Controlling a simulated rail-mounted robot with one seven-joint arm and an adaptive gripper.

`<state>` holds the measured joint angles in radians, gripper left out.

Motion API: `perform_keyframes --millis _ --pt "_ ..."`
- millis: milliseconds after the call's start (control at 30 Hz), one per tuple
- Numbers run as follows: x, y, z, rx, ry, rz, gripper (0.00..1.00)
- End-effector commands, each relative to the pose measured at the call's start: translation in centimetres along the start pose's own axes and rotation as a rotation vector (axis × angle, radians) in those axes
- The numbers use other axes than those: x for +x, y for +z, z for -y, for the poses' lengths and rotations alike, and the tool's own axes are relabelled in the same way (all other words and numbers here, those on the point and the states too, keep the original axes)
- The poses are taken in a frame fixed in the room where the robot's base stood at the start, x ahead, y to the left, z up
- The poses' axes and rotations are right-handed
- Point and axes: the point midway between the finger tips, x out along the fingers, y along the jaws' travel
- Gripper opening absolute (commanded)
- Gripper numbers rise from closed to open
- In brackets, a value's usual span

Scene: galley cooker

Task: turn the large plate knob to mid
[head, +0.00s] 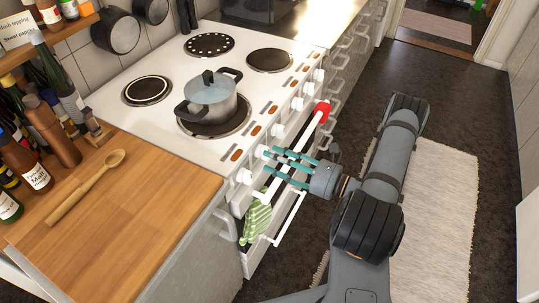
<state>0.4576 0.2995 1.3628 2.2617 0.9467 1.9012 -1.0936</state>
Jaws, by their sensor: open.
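The white cooker (174,129) carries a row of white knobs along its front edge. One knob (262,152) is right by my fingertips, and another knob (244,176) is nearer the wooden worktop. I cannot tell from the markings which knob serves the large plate, nor read any knob's setting. A large plate (240,127) at the front lies under a grey pot with a lid (210,93). My gripper (269,160) is open, its teal fingers pointing at the knob row. I cannot tell whether the fingers touch the nearest knob.
A white oven rail (292,150) runs below the knobs, with a red item (322,112) at its far end and a green striped towel (256,216) at its near end. A wooden worktop (130,205) with a spoon (90,185) and bottles is left. Floor lies right.

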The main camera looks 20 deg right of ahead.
Motion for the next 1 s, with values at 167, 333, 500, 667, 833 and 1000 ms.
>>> perform_keyframes --millis 167,333,500,667,833,1000 --pt "1.8 0.0 -0.1 -0.001 0.002 0.0 0.45" --pt "2.1 0.0 0.0 -0.001 0.0 0.0 0.45" --pt "2.1 0.0 0.0 -0.001 0.0 0.0 0.45" --pt "2.1 0.0 0.0 0.0 0.001 0.0 0.35" --pt "2.1 0.0 0.0 0.0 0.002 0.0 0.25" --pt "2.1 0.0 0.0 0.0 0.001 0.0 0.15"
